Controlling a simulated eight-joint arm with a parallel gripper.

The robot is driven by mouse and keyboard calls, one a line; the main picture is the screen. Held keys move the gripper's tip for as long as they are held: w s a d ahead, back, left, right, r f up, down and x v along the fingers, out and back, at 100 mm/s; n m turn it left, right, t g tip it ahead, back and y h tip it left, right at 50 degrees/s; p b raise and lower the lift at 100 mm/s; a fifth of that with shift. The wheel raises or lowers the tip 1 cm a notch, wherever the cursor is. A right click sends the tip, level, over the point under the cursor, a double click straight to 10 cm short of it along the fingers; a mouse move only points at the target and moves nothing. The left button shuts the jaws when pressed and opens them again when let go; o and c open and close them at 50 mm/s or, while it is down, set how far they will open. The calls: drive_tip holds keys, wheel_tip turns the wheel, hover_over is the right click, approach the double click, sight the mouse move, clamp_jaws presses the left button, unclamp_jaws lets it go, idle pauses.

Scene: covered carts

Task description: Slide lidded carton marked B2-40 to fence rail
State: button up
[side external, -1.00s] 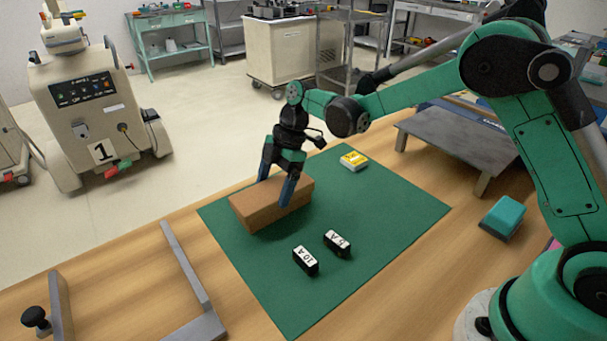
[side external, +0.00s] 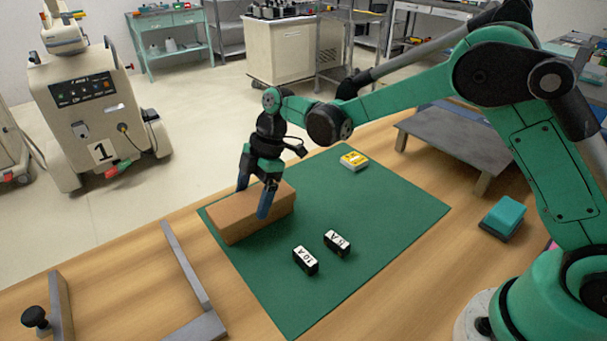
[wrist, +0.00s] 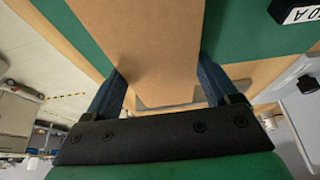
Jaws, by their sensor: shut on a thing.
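The brown carton (side external: 247,219) lies flat on the green mat near its left edge; I cannot read any marking on it. My gripper (side external: 252,200) straddles it from above with blue fingers shut on its two long sides. In the wrist view the carton (wrist: 155,35) fills the space between the fingers, and my gripper (wrist: 162,78) holds it on both sides. A grey L-shaped rail (side external: 185,263), apparently the fence, stands on the wooden table left of the mat. A gap of mat and bare wood separates the carton from it.
Two black blocks with white labels (side external: 306,261) (side external: 337,243) stand on the mat (side external: 385,215) right of the carton. A yellow-topped box (side external: 354,161) lies at the back. A knobbed bracket (side external: 60,305) is at far left, a grey low platform (side external: 455,140) at right.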

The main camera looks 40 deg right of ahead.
sight(220, 215)
drive_tip(key=shift+a, duration=3)
